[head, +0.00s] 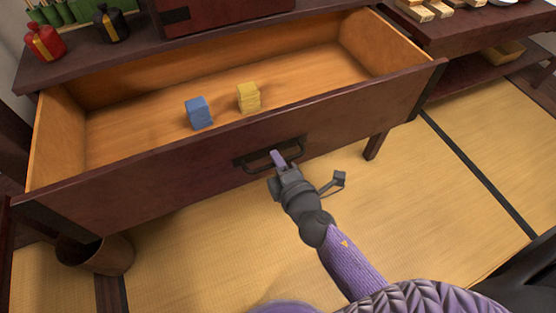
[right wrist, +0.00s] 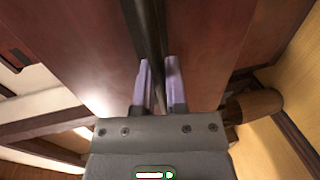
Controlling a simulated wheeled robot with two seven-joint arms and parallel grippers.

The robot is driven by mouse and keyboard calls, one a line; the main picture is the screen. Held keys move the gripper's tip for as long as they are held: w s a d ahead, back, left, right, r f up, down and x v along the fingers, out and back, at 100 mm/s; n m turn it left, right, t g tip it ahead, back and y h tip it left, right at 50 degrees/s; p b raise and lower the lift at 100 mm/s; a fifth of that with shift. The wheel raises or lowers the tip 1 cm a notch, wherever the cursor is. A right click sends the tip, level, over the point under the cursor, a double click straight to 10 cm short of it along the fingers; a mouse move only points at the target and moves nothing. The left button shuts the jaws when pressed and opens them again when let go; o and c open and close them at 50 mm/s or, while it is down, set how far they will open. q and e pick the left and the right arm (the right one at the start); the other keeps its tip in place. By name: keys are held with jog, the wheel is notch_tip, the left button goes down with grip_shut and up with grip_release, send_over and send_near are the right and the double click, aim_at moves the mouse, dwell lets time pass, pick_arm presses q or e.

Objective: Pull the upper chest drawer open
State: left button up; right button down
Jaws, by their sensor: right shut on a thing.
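The upper chest drawer (head: 200,180) is a dark red-brown drawer, pulled well out, its light wood inside showing. A blue block (head: 199,113) and a yellow block (head: 248,97) lie inside it. Its dark bar handle (head: 255,166) is on the middle of the front. My right gripper (head: 279,160) is at the handle, shut on it. In the right wrist view the dark handle bar (right wrist: 150,40) runs between the two purple fingers (right wrist: 158,85). My left gripper is not in view.
A red pouch (head: 45,42) and a black pouch (head: 111,25) stand on the chest top at the upper left. A low dark table (head: 470,25) is at the upper right. A round bin (head: 105,257) stands below the drawer's left end. Tatami floor (head: 440,190) at the right is clear.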

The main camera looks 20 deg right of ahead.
jog(key=c, duration=0.7)
grip_release()
jog(key=s+r, duration=0.2)
jog(key=s, duration=0.7)
jog(key=shift+s+d+b, duration=0.15)
jog(key=shift+s+b, duration=0.15)
jog(key=shift+s, duration=0.05)
